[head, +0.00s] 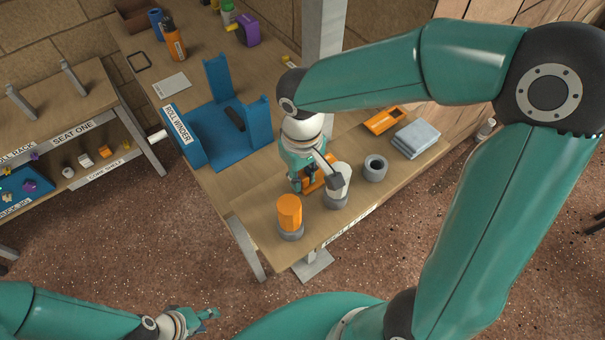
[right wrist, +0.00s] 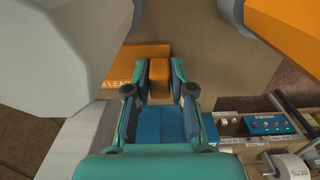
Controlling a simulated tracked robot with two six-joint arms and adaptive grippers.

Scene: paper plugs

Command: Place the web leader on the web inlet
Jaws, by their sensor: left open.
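An orange piece that I take as the web leader (right wrist: 150,54) lies on the workbench in the right wrist view, partly labelled "LEAD". Its raised orange tab sits between the fingertips of my right gripper (right wrist: 159,80), which flank it closely on both sides. In the head view my right gripper (head: 309,184) points down at the bench, with a little orange showing beside it. My left gripper (head: 208,315) is open and empty over the floor at the lower left. I cannot make out which part is the web inlet.
An orange cylinder on a grey base (head: 289,212) and a pale cup-like piece (head: 337,188) stand close to my right gripper. A grey ring (head: 375,168), folded cloth (head: 416,138) and flat orange item (head: 383,120) lie to the right. The blue roll winder (head: 205,130) stands left.

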